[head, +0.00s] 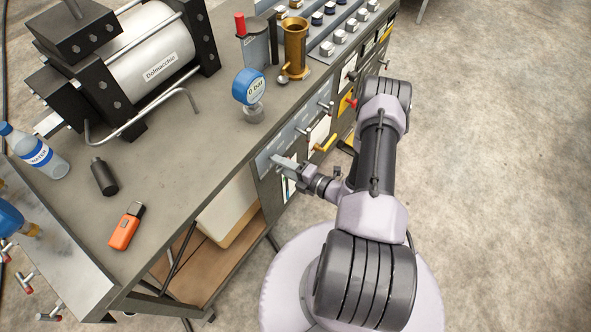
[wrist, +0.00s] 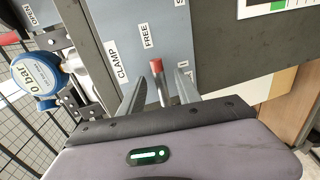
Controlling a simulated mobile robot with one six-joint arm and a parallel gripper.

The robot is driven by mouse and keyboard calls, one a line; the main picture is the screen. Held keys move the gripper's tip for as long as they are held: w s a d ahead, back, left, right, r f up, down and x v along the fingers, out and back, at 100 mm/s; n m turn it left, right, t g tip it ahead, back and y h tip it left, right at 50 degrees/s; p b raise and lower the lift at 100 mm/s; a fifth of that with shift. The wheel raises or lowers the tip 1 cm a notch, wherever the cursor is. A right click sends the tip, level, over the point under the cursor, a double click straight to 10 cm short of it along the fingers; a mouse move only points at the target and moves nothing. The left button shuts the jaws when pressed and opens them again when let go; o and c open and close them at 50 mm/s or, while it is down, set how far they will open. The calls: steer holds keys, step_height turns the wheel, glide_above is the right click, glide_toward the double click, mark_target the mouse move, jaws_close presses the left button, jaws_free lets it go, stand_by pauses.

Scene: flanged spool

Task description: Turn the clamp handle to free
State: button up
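The clamp handle (wrist: 157,69) is a short metal lever with a red tip, on a blue-grey panel (wrist: 160,28) in the wrist view. Printed labels CLAMP and FREE stand beside it; its red tip appears close to the FREE label. My gripper (wrist: 163,84) is open, with one finger on each side of the handle and visible gaps to it. The handle's lower part is hidden behind the gripper body. In the head view my gripper (head: 284,163) is at the bench's front panel, and it hides the handle there.
A blue gauge reading 0 bar (head: 249,87) stands on the bench top near the edge. Other levers (head: 325,107) and a yellow handle (head: 325,143) stick out of the panel beside my gripper. The floor at right is clear.

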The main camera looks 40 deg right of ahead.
steer(key=p+v, duration=0.3)
steer(key=v, duration=1.4)
steer(key=shift+s, duration=0.2)
steer(key=shift+r, duration=0.1)
steer(key=w+a+r+n+g+y+b, duration=0.1)
steer(key=w+a+r+n+g, duration=0.2)
steer(key=r+n, duration=0.35)
steer(key=w+a+r+n+g+y, duration=0.1)
steer(key=a+r+n+g+y, duration=0.1)
steer(key=r+n+g, duration=0.35)
steer(key=w+a+r+n+g+y+b, duration=0.1)
steer(key=w+a+r+n+g, duration=0.15)
steer(key=r+n, duration=0.6)
steer(key=s+a+r+n+t+h+b, duration=0.1)
steer(key=s+a+r+n+h, duration=0.2)
steer(key=a+r+n, duration=0.4)
steer(key=s+a+r+n+t+h+b, duration=0.1)
steer(key=s+a+r+n+h, duration=0.3)
steer(key=n, duration=1.4)
steer(key=a+r, duration=0.3)
steer(key=r, duration=0.2)
steer(key=shift+s+a, duration=0.15)
steer(key=shift+s, duration=0.15)
